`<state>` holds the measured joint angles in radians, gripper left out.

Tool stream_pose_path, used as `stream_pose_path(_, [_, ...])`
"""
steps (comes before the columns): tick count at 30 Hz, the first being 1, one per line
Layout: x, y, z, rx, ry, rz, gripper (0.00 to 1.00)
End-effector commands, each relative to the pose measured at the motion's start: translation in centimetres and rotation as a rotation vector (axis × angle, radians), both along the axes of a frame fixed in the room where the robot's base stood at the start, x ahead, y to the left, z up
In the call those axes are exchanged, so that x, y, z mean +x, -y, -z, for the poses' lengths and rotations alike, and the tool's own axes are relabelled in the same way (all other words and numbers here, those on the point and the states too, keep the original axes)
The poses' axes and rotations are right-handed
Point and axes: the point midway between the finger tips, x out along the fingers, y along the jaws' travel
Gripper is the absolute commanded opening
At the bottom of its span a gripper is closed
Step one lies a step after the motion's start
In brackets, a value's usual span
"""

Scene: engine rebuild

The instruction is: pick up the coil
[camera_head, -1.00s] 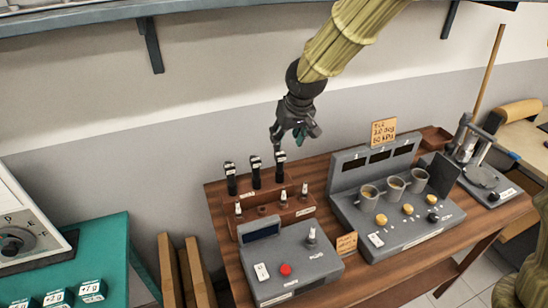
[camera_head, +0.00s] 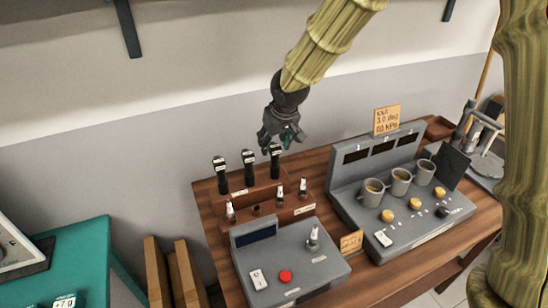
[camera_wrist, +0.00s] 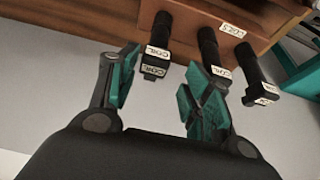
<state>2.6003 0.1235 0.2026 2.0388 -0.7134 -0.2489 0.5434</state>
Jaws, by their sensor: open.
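Three black coils with white COIL labels stand upright in a row in a wooden rack: a left one (camera_head: 222,178), a middle one (camera_head: 249,170) and a right one (camera_head: 275,163). My gripper (camera_head: 279,143) is open and empty, close above the right coil. In the wrist view, my green-padded fingers (camera_wrist: 160,90) are spread. The right coil (camera_wrist: 157,40) shows there at the upper left, its labelled head in line with the gap between the fingers. I cannot tell whether a finger touches it. The other two coils (camera_wrist: 208,45) (camera_wrist: 254,80) are to its right.
Spark plugs (camera_head: 280,193) stand in the rack's front step (camera_head: 268,209). A grey box with a red button (camera_head: 285,276) is in front. A grey console with cups (camera_head: 400,180) is at the right. A teal bench (camera_head: 90,260) is at the left, and a shelf is above.

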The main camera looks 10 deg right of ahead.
Motion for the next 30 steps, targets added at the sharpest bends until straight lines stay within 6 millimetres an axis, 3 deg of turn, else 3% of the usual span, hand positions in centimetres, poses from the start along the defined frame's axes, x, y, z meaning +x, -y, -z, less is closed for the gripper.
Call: stream_pose_path(30, [2.9,0.2,6.8,-0.001,-0.001,-0.001,0.49])
